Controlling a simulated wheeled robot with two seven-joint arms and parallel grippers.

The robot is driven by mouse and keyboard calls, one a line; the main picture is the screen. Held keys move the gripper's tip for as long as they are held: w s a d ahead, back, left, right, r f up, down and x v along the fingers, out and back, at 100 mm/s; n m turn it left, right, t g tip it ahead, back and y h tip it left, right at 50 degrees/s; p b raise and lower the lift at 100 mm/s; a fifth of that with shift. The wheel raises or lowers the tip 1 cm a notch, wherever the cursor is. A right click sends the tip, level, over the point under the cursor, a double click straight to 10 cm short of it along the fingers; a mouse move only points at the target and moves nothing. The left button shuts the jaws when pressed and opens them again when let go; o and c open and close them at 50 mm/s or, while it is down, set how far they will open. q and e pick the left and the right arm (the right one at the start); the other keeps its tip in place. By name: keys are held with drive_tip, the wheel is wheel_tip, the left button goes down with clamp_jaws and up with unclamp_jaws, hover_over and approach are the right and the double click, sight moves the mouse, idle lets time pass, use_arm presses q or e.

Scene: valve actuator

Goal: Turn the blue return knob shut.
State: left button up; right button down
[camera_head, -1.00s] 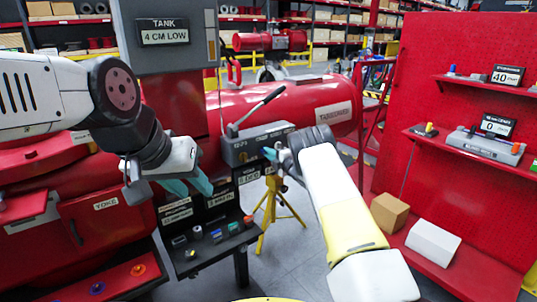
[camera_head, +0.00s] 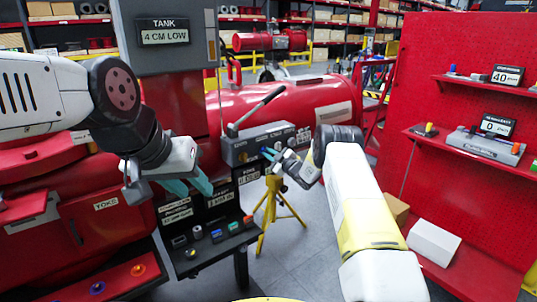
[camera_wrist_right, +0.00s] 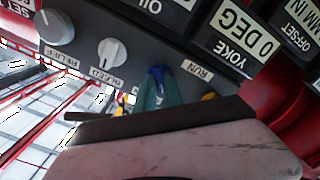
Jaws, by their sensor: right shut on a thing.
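The grey pump box (camera_head: 258,143) carries the knobs on its front, below a long lever. The blue return knob (camera_wrist_right: 157,72) shows in the right wrist view as a small blue piece at the teal fingertips. My right gripper (camera_head: 270,153) is at the front of the box, and its fingers (camera_wrist_right: 152,95) are shut on the blue knob, hiding most of it. The knob's exact angle cannot be read. My left gripper (camera_head: 190,187) hangs empty above the black shelf at the left, its two teal fingers apart.
A grey knob (camera_wrist_right: 57,27) and a white bleed knob (camera_wrist_right: 112,51) sit beside the blue one. A yellow tripod (camera_head: 272,205) stands below the box. The black shelf (camera_head: 215,247) holds small coloured parts. A red panel (camera_head: 460,120) stands at the right.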

drive_tip(key=m, duration=0.4)
drive_tip(key=shift+m, duration=1.7)
drive_tip(key=c, duration=1.4)
unclamp_jaws()
drive_tip(key=shift+c, duration=0.2)
drive_tip(key=v, duration=0.7)
drive_tip(key=shift+s+d, duration=0.25)
drive_tip(key=shift+s, duration=0.05)
